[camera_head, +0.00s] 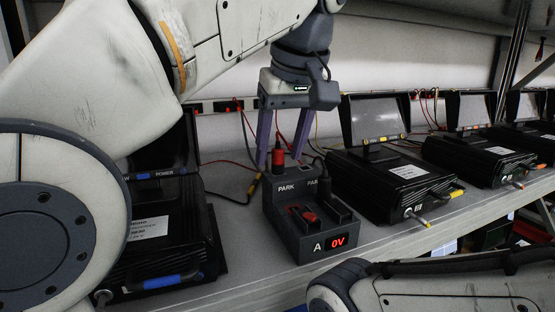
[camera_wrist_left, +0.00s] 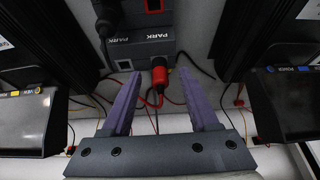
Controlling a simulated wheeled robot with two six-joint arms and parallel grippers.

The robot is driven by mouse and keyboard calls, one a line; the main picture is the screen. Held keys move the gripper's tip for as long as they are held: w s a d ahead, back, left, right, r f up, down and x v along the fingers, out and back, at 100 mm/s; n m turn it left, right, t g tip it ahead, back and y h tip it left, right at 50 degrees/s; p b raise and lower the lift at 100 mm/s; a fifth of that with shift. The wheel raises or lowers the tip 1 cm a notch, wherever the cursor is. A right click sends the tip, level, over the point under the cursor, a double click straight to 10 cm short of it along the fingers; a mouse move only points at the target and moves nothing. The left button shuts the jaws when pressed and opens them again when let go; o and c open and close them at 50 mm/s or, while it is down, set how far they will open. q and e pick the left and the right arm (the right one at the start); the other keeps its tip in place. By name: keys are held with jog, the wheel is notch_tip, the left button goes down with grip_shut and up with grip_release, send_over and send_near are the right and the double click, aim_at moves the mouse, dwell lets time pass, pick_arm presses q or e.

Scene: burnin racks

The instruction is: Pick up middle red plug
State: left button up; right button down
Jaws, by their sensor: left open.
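A red plug (camera_head: 278,158) stands upright at the rear of a dark grey PARK unit (camera_head: 312,243), with a red wire at its top. My left gripper (camera_head: 280,163) is open, with its purple fingers reaching down on either side of the red plug. In the left wrist view the red plug (camera_wrist_left: 159,77) lies between the two fingertips of my left gripper (camera_wrist_left: 159,75), with gaps visible on both sides. My right gripper is out of view.
A black plug (camera_head: 319,168) stands right of the red one, and red parts (camera_head: 303,213) sit on the unit's front. Black devices with screens stand along the shelf (camera_head: 390,245), one close on the right (camera_head: 385,186) and one on the left (camera_head: 165,235). Loose wires hang behind.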

pick_arm(q)
jog(key=shift+w+a+f+b, duration=0.3)
jog(key=shift+w+f, duration=0.2)
jog(key=shift+f, duration=0.1)
grip_shut()
jog(key=shift+r, duration=0.1)
